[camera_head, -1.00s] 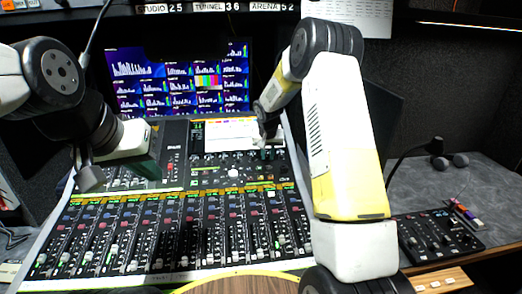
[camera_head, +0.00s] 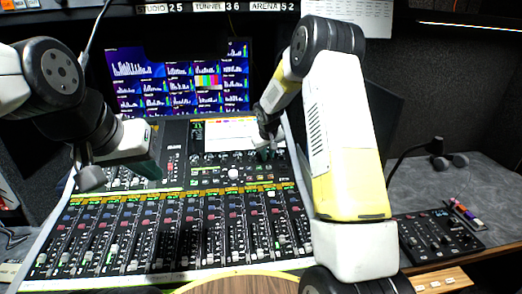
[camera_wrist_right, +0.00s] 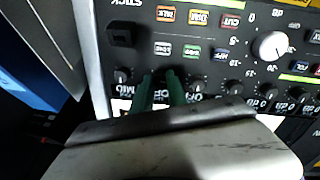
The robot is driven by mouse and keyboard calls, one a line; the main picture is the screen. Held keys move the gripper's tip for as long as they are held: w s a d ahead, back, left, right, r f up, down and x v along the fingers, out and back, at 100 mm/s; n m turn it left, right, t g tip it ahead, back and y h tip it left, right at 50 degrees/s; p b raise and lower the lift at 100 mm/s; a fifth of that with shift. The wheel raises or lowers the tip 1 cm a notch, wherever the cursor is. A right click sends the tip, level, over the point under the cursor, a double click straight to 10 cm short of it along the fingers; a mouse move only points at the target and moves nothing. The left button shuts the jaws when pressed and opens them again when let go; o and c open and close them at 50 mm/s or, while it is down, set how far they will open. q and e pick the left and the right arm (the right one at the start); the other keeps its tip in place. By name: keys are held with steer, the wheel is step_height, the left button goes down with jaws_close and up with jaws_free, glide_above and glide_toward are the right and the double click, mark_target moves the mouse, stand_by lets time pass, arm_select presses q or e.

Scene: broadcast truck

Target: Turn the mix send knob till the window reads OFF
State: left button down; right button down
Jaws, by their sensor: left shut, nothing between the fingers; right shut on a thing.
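The mixing console (camera_head: 180,262) fills the middle of the head view. My right gripper (camera_head: 265,150) reaches down to the knob row at the console's upper right. In the right wrist view its green fingers (camera_wrist_right: 168,92) are shut on a small knob that they almost fully hide. Similar black knobs stand beside it, one to the left (camera_wrist_right: 121,76) and one to the right (camera_wrist_right: 197,86). Small windows with light lettering lie by the row; the held knob's window is too covered to read surely. My left gripper (camera_head: 152,168) hangs shut and empty over the console's upper left.
A large white-topped knob (camera_wrist_right: 270,46) and several labelled buttons (camera_wrist_right: 200,18) lie near the row. A monitor (camera_head: 180,80) stands behind the console. A small control box (camera_head: 438,236) sits on the grey desk at right, by a gooseneck microphone (camera_head: 437,146).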

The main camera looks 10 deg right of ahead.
steer(key=shift+n, duration=0.3)
steer(key=c, duration=1.3)
jaws_free()
steer(key=shift+v, duration=3.9)
